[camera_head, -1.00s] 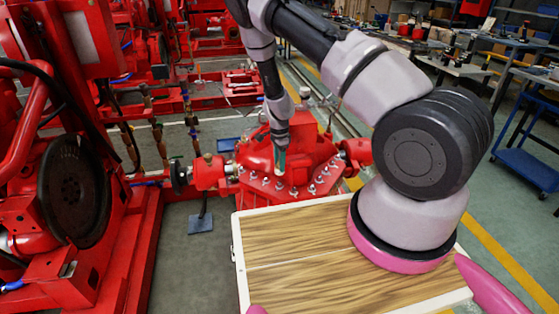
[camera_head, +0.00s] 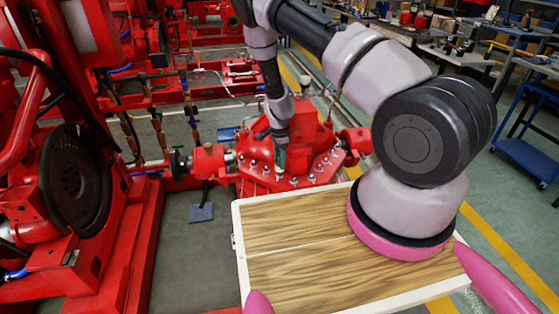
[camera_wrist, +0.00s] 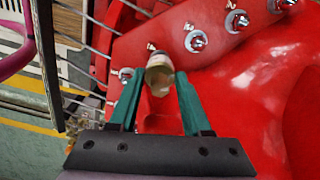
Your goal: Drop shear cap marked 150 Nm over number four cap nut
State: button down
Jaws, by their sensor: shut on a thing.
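Any marking on the cap cannot be read. The cap is over the red flange of the pump casing (camera_wrist: 255,60), close to its edge. A stud tip shows just beyond the cap; whether they touch I cannot tell. Several cap nuts on studs (camera_wrist: 195,41) run along the flange toward the upper right. In the head view my gripper (camera_head: 279,160) is low over the red pump (camera_head: 310,150), and the cap is too small to make out.
A wooden board with a white rim (camera_head: 236,250) lies in front of the pump. A red engine with a dark flywheel (camera_head: 75,185) stands at the left. Pipe stubs (camera_head: 208,158) stick out beside the pump. A blue trolley (camera_head: 525,160) is at the right.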

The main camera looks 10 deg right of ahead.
jog(key=shift+f, duration=0.2)
dwell(0.5)
jog(key=shift+s+f, duration=0.1)
jog(key=shift+f, duration=0.9)
jog(key=shift+c, duration=1.4)
grip_release()
jog(key=shift+d, duration=0.1)
jog(key=shift+r, duration=0.45)
jog(key=r, duration=1)
jog(key=shift+a, duration=0.25)
notch_tip(320, 180, up, 7)
